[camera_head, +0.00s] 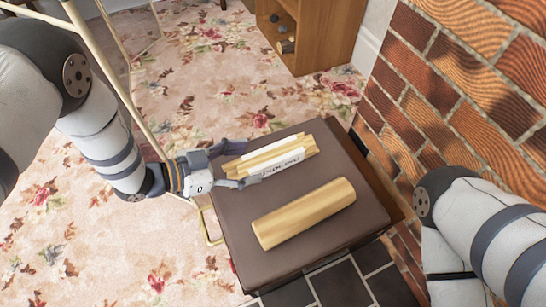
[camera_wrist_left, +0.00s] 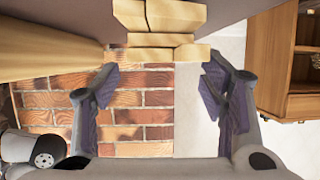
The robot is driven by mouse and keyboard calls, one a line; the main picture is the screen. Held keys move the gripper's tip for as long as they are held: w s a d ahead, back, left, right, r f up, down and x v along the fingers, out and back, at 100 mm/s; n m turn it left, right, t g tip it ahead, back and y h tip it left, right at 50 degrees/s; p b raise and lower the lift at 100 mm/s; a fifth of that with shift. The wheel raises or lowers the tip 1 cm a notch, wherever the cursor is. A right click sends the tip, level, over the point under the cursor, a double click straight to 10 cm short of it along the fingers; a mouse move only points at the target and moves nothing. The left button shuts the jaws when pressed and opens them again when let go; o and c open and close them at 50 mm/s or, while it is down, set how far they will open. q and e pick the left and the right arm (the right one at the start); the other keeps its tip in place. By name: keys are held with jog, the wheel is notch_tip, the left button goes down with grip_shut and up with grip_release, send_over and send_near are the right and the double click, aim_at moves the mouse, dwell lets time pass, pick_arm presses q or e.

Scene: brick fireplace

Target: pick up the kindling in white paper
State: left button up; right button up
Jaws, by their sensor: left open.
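The kindling in white paper (camera_head: 282,160) is a bundle of pale sticks with a printed white wrapper, lying on a dark brown box-like table (camera_head: 236,225). My left gripper (camera_head: 243,163) is open at the bundle's left end, one finger toward the far side and one toward the near side. In the left wrist view, the stick ends of the kindling (camera_wrist_left: 160,40) show ahead, between the open, empty fingers (camera_wrist_left: 160,72) across the picture and higher up. Whether a finger touches the bundle I cannot tell. My right gripper is out of view.
A thick pale log (camera_head: 304,213) lies on the same top, in front of the kindling. A brick wall (camera_head: 470,80) rises close on the right. A wooden cabinet (camera_head: 330,30) stands behind. A thin cream metal frame (camera_head: 115,75) stands near my left arm.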

aim_at(261, 158)
pick_arm(q)
jog(key=b+x, duration=0.1)
jog(key=x, duration=0.3)
jog(key=shift+w+d+f+b, duration=0.15)
jog(key=shift+w+d+b, duration=0.1)
jog(key=shift+b, duration=0.1)
jog(key=c, duration=1.4)
